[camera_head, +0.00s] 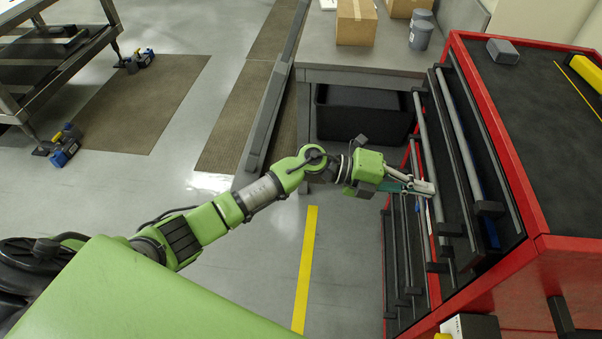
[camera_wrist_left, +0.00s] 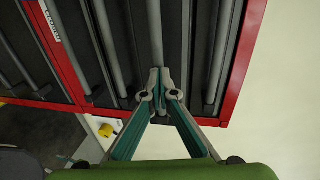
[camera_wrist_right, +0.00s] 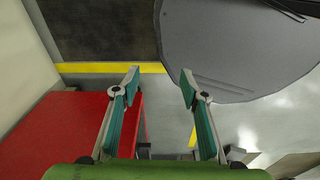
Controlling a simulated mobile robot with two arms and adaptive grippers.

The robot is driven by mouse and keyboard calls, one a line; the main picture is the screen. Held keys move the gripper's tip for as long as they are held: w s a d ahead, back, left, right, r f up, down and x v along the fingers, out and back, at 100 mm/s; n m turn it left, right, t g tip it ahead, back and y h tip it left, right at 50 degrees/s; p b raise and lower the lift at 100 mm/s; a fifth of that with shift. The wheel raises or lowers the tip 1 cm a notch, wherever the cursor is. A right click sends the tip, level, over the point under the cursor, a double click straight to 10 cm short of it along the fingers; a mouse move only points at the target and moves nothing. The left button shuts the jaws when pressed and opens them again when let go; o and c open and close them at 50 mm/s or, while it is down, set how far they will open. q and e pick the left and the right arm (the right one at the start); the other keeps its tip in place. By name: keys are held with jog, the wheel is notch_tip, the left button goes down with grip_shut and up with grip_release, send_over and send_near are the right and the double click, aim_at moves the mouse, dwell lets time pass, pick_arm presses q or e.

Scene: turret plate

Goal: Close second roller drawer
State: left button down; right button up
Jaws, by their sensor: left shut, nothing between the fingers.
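The red roller cabinet (camera_head: 540,215) stands at the right in the head view, with dark drawer fronts and long grey bar handles. At least one upper drawer (camera_head: 470,170) stands out from the cabinet, and something blue shows inside near its front end. I cannot tell exactly how far each drawer is out. My left gripper (camera_head: 428,188) is shut and empty at the drawer fronts. In the left wrist view its fingertips (camera_wrist_left: 160,88) are together at a grey handle bar (camera_wrist_left: 155,35), close to or touching it. My right gripper (camera_wrist_right: 160,80) is open and empty, seen only in the right wrist view.
A grey workbench (camera_head: 385,55) with a cardboard box (camera_head: 356,22) and grey cups stands behind the cabinet. A black bin (camera_head: 362,112) is under it. A yellow line (camera_head: 305,270) crosses the clear floor. In the right wrist view a red surface (camera_wrist_right: 75,135) lies at the left.

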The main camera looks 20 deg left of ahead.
aim_at(453, 192)
pick_arm(q)
jog(key=x, duration=0.4)
jog(key=shift+r, duration=0.4)
jog(key=shift+d, duration=0.2)
jog(key=shift+r, duration=0.1)
pick_arm(e)
jog(key=shift+d+r, duration=0.1)
jog(key=shift+d, duration=0.35)
jog(key=shift+s, duration=0.1)
